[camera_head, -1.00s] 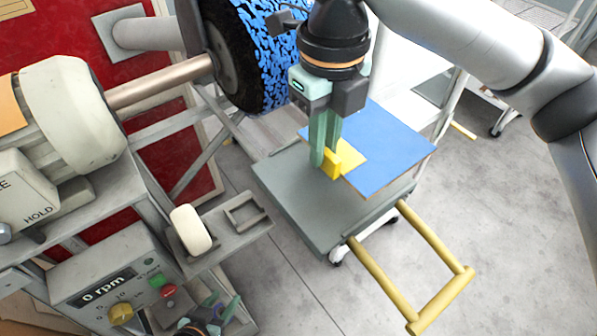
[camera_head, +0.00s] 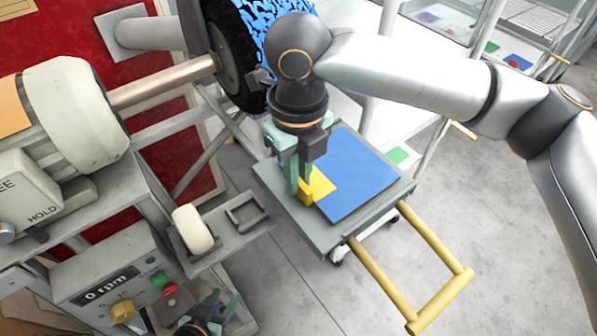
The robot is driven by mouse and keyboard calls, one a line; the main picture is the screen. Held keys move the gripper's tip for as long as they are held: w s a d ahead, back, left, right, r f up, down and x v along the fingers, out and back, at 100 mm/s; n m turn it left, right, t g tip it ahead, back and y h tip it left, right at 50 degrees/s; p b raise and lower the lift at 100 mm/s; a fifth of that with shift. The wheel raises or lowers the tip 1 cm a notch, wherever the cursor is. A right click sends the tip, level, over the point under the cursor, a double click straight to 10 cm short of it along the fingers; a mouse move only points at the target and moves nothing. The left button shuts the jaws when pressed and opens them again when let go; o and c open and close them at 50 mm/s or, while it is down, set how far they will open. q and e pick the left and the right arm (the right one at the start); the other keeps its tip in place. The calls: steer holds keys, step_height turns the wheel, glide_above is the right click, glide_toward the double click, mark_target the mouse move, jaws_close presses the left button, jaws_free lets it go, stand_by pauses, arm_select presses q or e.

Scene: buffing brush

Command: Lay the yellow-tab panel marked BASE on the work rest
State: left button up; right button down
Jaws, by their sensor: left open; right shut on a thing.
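A blue panel (camera_head: 357,175) has a yellow corner and a yellow tab (camera_head: 306,192). No BASE marking is readable. My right gripper (camera_head: 304,186) points down and is shut on the yellow tab at the panel's left side.
A yellow handle frame (camera_head: 440,246) juts from the rest's front right. The blue-black brush wheel (camera_head: 240,55) stands behind left. A control box (camera_head: 110,285) reads 0 rpm. A small tray with a white roller (camera_head: 193,229) is left of the rest. Open floor lies right.

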steer(key=c, duration=0.9)
jaws_free()
steer(key=shift+r, duration=0.1)
step_height(320, 180, up, 12)
